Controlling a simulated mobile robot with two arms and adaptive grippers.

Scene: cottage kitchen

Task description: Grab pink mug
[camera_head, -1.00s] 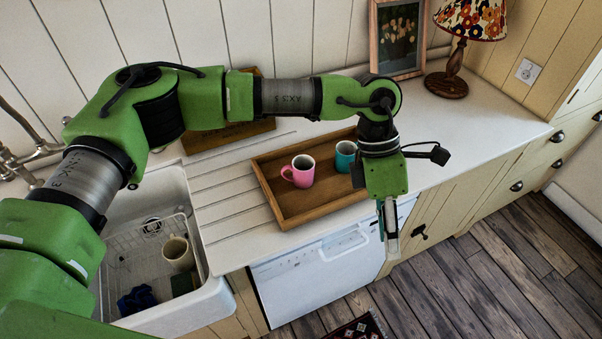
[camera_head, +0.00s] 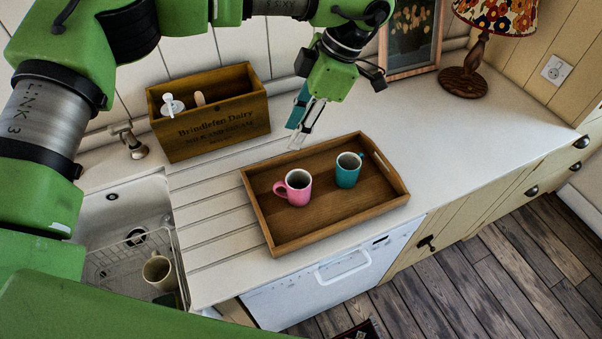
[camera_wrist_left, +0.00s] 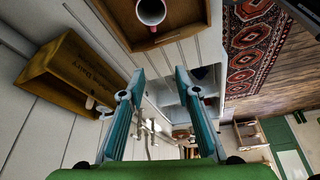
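The pink mug (camera_head: 297,188) stands upright in the left part of a wooden tray (camera_head: 292,243), its handle pointing left. A mug, seen from above at the top edge of the left wrist view (camera_wrist_left: 151,11), looks like the pink one. My left gripper (camera_head: 302,137) hangs above the counter behind the tray, apart from the mug. In the left wrist view its two teal fingers (camera_wrist_left: 160,72) are spread with nothing between them. My right gripper is not in view.
A teal mug (camera_head: 347,170) stands in the tray right of the pink one. A wooden box (camera_head: 212,115) is behind left, a lamp (camera_head: 468,75) and picture frame (camera_head: 411,35) behind right. The sink (camera_head: 125,215) holds a cream mug (camera_head: 158,270). Counter right of the tray is clear.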

